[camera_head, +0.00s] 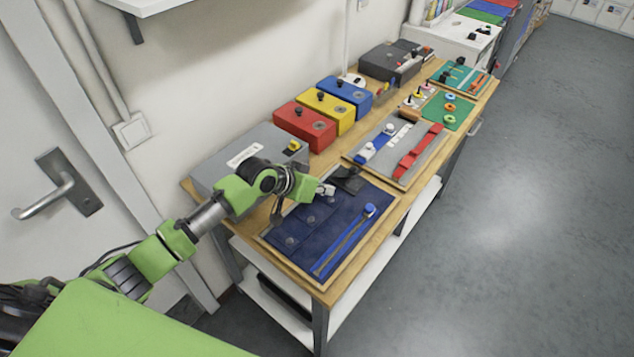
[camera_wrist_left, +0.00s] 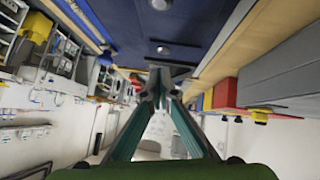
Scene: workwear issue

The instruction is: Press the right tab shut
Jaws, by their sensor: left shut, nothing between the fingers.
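A dark blue fabric panel (camera_head: 335,229) lies on a wood-edged board at the near end of the bench. Round metal snaps sit along its left part, one at the near corner (camera_head: 290,241) and one farther along (camera_head: 311,219). A dark flap (camera_head: 349,179) stands at the panel's far end, partly behind my gripper; I cannot tell whether it is fastened. My left gripper (camera_head: 327,190) is shut and empty, above the panel's far left part, near that flap. In the left wrist view its fingertips (camera_wrist_left: 166,72) are close together near a snap (camera_wrist_left: 163,49) on blue fabric (camera_wrist_left: 195,25). My right gripper is out of view.
A grey box (camera_head: 235,158) stands left of the panel, under my left arm. Red (camera_head: 303,126), yellow and blue boxes stand along the wall. A blue zip strip (camera_head: 345,240) runs along the panel's right side. A grey board with straps (camera_head: 400,150) lies beyond it.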

